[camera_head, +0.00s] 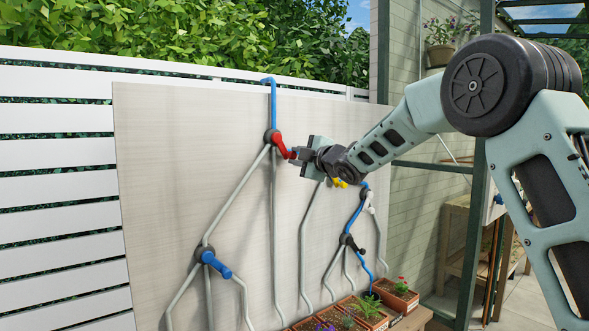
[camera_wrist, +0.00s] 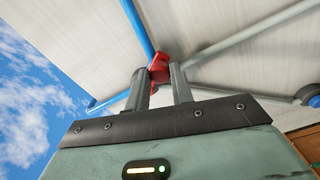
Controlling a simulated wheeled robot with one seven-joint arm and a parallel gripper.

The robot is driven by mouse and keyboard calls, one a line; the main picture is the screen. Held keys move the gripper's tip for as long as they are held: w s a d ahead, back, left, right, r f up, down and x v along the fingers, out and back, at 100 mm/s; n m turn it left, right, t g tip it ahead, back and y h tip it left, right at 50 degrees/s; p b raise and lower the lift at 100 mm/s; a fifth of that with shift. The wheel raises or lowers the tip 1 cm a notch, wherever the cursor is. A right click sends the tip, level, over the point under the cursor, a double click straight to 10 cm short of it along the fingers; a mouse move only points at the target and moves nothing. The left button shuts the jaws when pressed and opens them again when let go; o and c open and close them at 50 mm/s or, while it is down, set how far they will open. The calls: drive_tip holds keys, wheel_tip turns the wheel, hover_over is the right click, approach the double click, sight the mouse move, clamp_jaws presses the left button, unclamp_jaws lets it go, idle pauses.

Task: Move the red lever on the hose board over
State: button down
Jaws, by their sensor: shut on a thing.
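The red lever (camera_head: 281,144) is on a dark round valve at the upper middle of the hose board (camera_head: 160,150). It points to the lower right from its pivot. My gripper (camera_head: 296,154) is at the lever's outer end, reaching in from the right. In the wrist view the red lever (camera_wrist: 159,68) sits between the two fingertips of my gripper (camera_wrist: 161,80), which are shut on it. The fingers hide part of the lever's end.
A blue hose (camera_head: 273,100) enters the valve from above; grey pipes branch below. A blue lever (camera_head: 216,264) is lower left. A yellow lever (camera_head: 340,183), a white lever (camera_head: 370,203) and a black lever (camera_head: 354,244) are right of the red one. Planted pots (camera_head: 395,297) stand below.

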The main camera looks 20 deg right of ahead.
drive_tip(key=shift+w+d+r+n+b, duration=0.15)
drive_tip(key=shift+d+n+b, duration=0.2)
drive_tip(key=shift+n, duration=0.25)
drive_tip(key=shift+r, duration=0.1)
drive_tip(key=c, duration=1.2)
unclamp_jaws()
drive_tip(key=b+v, duration=0.3)
drive_tip(key=v, duration=1.4)
drive_tip(key=shift+s, duration=0.25)
drive_tip(key=shift+a, duration=0.1)
